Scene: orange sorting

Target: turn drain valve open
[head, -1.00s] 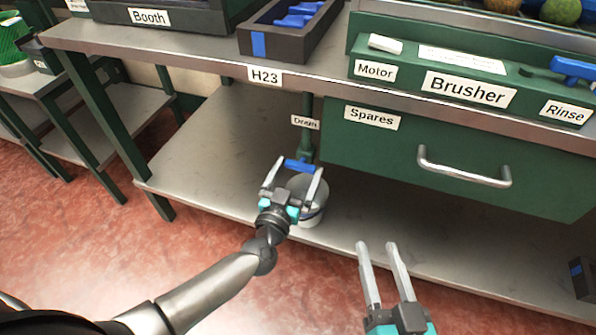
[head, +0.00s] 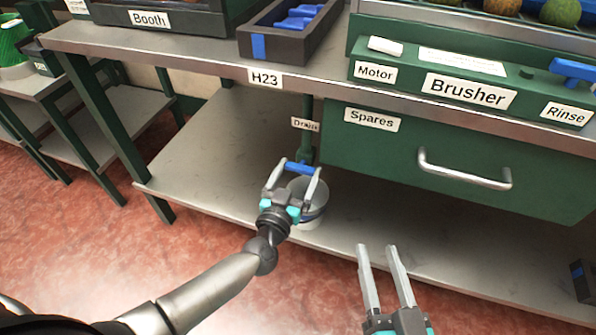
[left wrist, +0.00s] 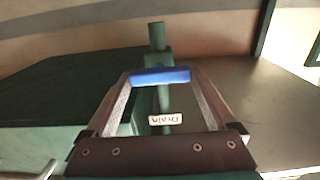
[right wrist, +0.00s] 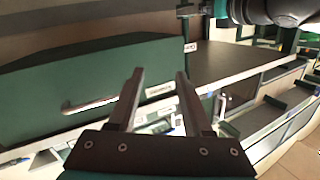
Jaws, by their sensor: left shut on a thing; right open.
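The drain valve's blue handle (head: 299,168) lies crosswise at the lower end of a green pipe (head: 306,108) under the table. The Drain label (head: 305,124) is on that pipe. My left gripper (head: 297,170) is shut on the handle, with one finger at each end. In the left wrist view the blue handle (left wrist: 160,76) spans between the two fingertips, in front of the green pipe (left wrist: 157,38). A grey bucket (head: 312,208) stands on the lower shelf just below the valve, partly hidden by my left gripper. My right gripper (head: 376,252) is open and empty, in front of the shelf's edge.
The green Spares drawer (head: 440,150) with a metal handle (head: 463,175) is right of the valve. The tabletop edge (head: 200,66) runs above. The lower shelf (head: 205,150) is bare left of the bucket.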

